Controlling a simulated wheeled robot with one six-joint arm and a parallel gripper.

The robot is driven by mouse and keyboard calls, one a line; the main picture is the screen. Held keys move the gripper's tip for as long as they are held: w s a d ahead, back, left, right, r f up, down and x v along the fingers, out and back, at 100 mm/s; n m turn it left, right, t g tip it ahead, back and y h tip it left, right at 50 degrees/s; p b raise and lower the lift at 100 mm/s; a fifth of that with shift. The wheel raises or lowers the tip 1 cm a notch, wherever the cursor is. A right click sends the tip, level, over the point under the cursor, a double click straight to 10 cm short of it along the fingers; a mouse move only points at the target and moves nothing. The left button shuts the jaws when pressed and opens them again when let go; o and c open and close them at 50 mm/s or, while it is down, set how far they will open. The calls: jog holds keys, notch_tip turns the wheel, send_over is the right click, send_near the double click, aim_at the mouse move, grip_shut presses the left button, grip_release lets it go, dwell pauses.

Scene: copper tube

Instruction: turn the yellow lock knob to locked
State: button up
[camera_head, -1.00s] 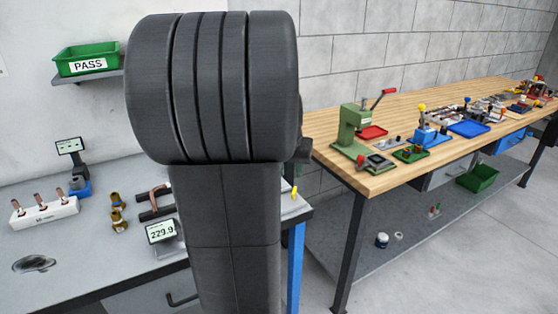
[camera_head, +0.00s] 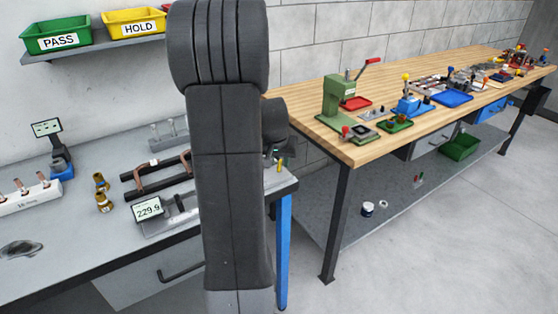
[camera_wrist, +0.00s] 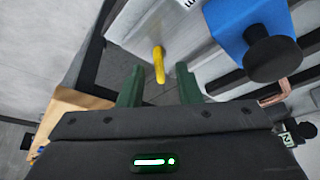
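The yellow lock knob (camera_wrist: 159,64) is a small upright lever in the wrist view, on a pale grey surface near the bench corner. It also shows in the head view (camera_head: 280,165), just right of my arm. My gripper (camera_wrist: 160,88) is open, with its two green fingers apart. In the wrist view the knob appears in the gap between the fingertips, a little beyond them; I see no contact. In the head view my arm hides the fingers and part of the fixture beside the knob.
A blue block with a black knob (camera_wrist: 272,55) stands right of the yellow knob in the wrist view. The grey bench (camera_head: 85,220) carries copper tubes, brass fittings and a display reading 229.9 (camera_head: 148,209). A wooden bench (camera_head: 345,150) stands right, beyond a gap.

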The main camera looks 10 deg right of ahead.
jog(key=shift+w+f, duration=0.1)
jog(key=shift+f, duration=0.1)
grip_shut()
